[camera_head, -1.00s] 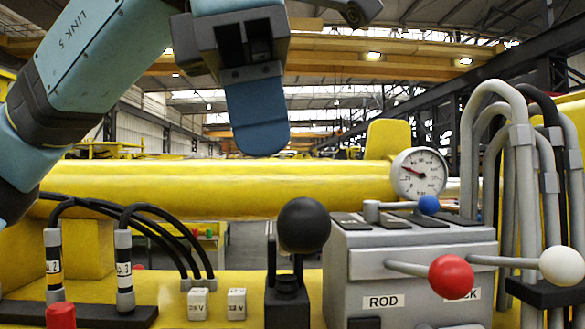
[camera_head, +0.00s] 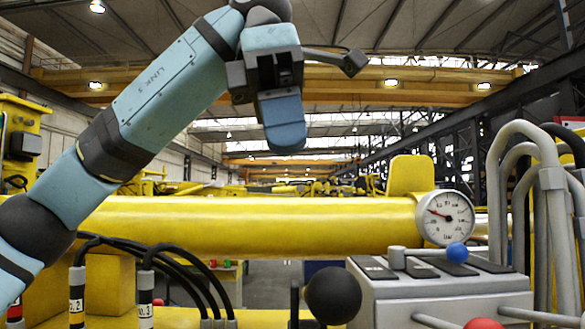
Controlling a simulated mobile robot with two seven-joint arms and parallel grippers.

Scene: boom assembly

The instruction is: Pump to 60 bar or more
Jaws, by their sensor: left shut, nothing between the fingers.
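The round pressure gauge (camera_head: 446,217) has a white dial and stands behind the grey valve block (camera_head: 440,308). Its red needle points left and slightly up; the numbers are too small to read. A black ball knob (camera_head: 333,295) tops a lever left of the block; the lever's lower part is cut off by the picture's bottom edge. A blue knob (camera_head: 457,252) sits on a short grey handle on top of the block. My left gripper (camera_head: 284,125) is shut and empty, hanging in the air above the yellow boom, up and left of the gauge and black knob. My right gripper is out of view.
The yellow boom (camera_head: 260,222) runs across behind the block. Black hoses (camera_head: 185,260) curve at the lower left. Thick grey hoses (camera_head: 520,150) rise at the right. A red knob (camera_head: 483,323) shows at the bottom edge. The air between gripper and block is clear.

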